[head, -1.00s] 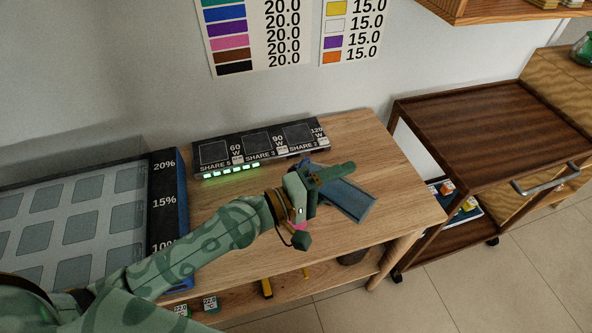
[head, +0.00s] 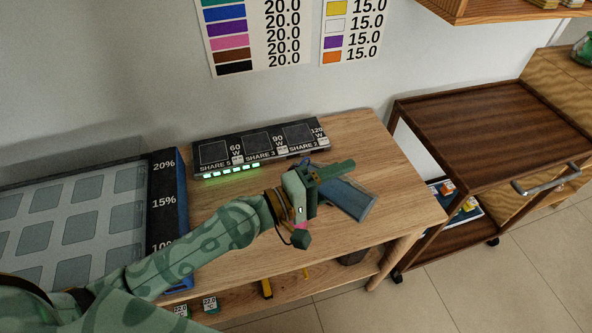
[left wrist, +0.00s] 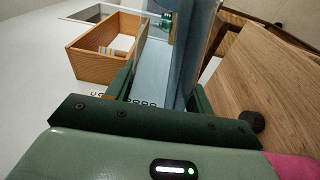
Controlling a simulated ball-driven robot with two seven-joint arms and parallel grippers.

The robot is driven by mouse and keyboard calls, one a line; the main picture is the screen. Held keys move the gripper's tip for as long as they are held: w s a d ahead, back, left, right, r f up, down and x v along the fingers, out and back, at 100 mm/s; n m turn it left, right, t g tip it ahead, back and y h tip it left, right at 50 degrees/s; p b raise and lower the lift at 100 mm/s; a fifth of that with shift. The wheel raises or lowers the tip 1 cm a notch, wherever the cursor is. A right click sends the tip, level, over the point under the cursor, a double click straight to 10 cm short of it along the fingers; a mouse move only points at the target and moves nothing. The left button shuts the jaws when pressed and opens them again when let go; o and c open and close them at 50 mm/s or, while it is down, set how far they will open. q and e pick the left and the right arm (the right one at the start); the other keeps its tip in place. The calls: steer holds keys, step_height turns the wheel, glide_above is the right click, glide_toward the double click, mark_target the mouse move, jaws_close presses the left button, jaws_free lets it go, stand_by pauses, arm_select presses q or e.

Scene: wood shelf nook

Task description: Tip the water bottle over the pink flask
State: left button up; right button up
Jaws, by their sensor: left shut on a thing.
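My left gripper (head: 330,172) is shut on a translucent blue thing, which I take to be the water bottle (head: 352,200). The bottle is strongly tilted and slants down to the right over the wooden table; I cannot tell which end is its mouth. In the left wrist view the bottle (left wrist: 160,60) stands between the fingers. A small pink patch (head: 301,226) shows beside the gripper's body, and pink also fills the lower right corner of the left wrist view (left wrist: 292,165). I cannot tell whether this is the pink flask. My right gripper is not in view.
A black panel with lit green lights (head: 262,148) stands along the table's back. A blue-sided tray rack (head: 170,215) is at the left. The wooden table (head: 400,185) is bare at its right end. A dark brown cart (head: 490,120) stands to the right.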

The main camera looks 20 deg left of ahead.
arm_select(q)
steer(key=shift+w+a+r+n+t+b, duration=0.1)
steer(key=shift+a+r+n+t+b, duration=0.2)
steer(key=shift+r+n, duration=0.4)
steer(key=shift+w+a+r+n+t+b, duration=0.1)
steer(key=shift+r+n+t+b, duration=0.3)
steer(key=shift+n, duration=0.4)
stand_by(4.3)
